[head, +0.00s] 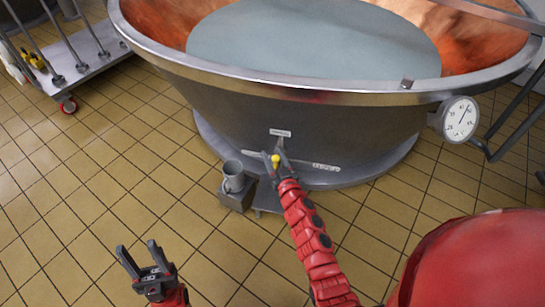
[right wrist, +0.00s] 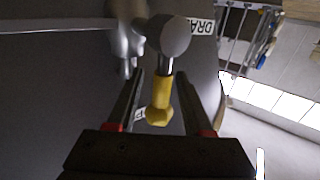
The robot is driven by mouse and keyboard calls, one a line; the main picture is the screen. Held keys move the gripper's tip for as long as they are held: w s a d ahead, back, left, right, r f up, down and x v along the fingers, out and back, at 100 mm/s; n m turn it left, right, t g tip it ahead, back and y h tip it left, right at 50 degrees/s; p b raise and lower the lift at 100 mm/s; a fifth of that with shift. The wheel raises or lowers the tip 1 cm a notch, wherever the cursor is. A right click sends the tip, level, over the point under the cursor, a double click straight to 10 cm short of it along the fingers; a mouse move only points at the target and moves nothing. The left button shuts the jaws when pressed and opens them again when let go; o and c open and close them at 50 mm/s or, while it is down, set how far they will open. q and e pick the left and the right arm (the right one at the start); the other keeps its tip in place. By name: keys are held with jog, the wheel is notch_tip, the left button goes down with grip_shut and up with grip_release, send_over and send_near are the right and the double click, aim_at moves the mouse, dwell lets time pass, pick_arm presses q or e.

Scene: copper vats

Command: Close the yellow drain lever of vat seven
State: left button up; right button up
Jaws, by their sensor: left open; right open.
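The yellow drain lever (head: 275,160) is on the lower front of the copper vat (head: 260,120), under a small white label (head: 279,133). In the right wrist view the lever's yellow grip (right wrist: 160,102) hangs from a round metal pivot (right wrist: 168,36). My right gripper (head: 274,157) is open at the lever. In the right wrist view its two fingers (right wrist: 160,100) stand on either side of the yellow grip, with gaps visible. My left gripper (head: 138,258) is open and empty, low over the floor at the lower left. The vat's number cannot be read.
A grey metal cup-like fitting (head: 233,177) stands left of the lever near the vat's base. A dial gauge (head: 460,119) sits at the vat's right side. A wheeled trolley (head: 85,62) is at the upper left. The tiled floor (head: 75,190) at left is clear.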

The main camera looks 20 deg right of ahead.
jog(key=shift+w, duration=0.3)
grip_shut()
